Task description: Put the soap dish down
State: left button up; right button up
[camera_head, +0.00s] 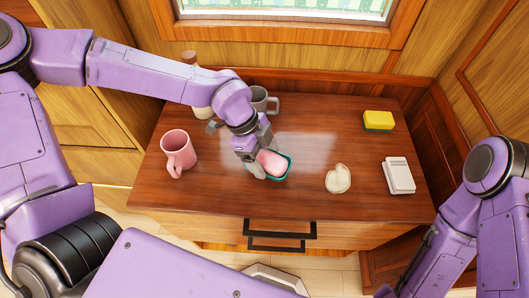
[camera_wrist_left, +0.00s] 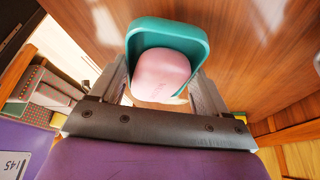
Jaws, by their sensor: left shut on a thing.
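The teal soap dish (camera_head: 287,172) is at the middle of the brown wooden cabinet top (camera_head: 225,197), with a pink bar of soap (camera_head: 271,162) in it. My left gripper (camera_head: 258,160) is shut on the dish and partly covers it in the head view. In the left wrist view the dish (camera_wrist_left: 165,27) is between the fingers (camera_wrist_left: 160,85), and the soap (camera_wrist_left: 161,73) lies inside it. The dish is low over the top or touching it; I cannot tell which. My right arm is at the right edge, but its gripper does not show.
A pink mug (camera_head: 178,153) stands at the left. A grey mug (camera_head: 261,99) and a bottle (camera_head: 201,93) stand behind my left gripper. A beige object (camera_head: 338,179), a white flat object (camera_head: 398,175) and a yellow sponge (camera_head: 378,119) are to the right. Free room lies between them.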

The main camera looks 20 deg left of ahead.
pick_arm(q)
jog(key=shift+f+b, duration=0.5)
jog(key=shift+f, duration=0.8)
pick_arm(e)
jog(key=shift+f, duration=0.95)
pick_arm(q)
jog(key=shift+f, duration=0.25)
pick_arm(e)
jog(key=shift+f, duration=0.2)
pick_arm(q)
jog(key=o, duration=1)
jog(key=v, duration=1)
jog(key=shift+a+r, duration=0.15)
jog(key=shift+r, duration=0.1)
jog(key=shift+c, duration=0.2)
grip_shut()
